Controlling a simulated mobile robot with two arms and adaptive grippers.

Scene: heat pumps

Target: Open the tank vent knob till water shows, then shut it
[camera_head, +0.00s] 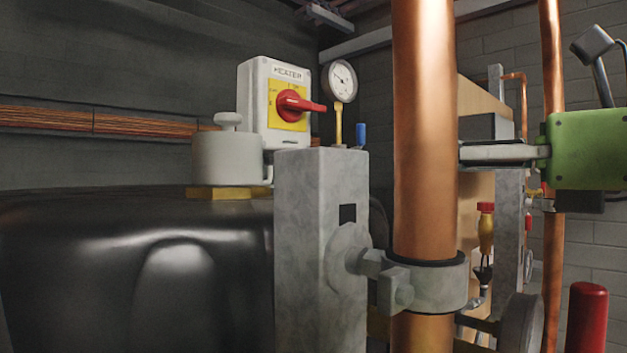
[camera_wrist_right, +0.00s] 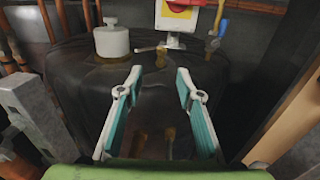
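The dark, glossy tank (camera_head: 130,270) fills the lower left of the head view and the middle of the right wrist view (camera_wrist_right: 85,75). On its top stands a grey-white cylinder (camera_head: 226,157) with a small round knob (camera_head: 228,120), apparently the vent knob. The knob also shows in the right wrist view (camera_wrist_right: 110,22). I see no water. My right gripper (camera_wrist_right: 157,80) is open and empty over the tank, apart from the knob. In the head view its fingers partly hide behind the copper pipe. My left gripper is not in view.
A thick copper pipe (camera_head: 424,140) with a clamp (camera_head: 440,285) and a grey post (camera_head: 300,230) stand in front. Behind the cylinder are a heater switch box with a red handle (camera_head: 293,103) and a pressure gauge (camera_head: 342,80). A red cylinder (camera_head: 587,318) stands lower right.

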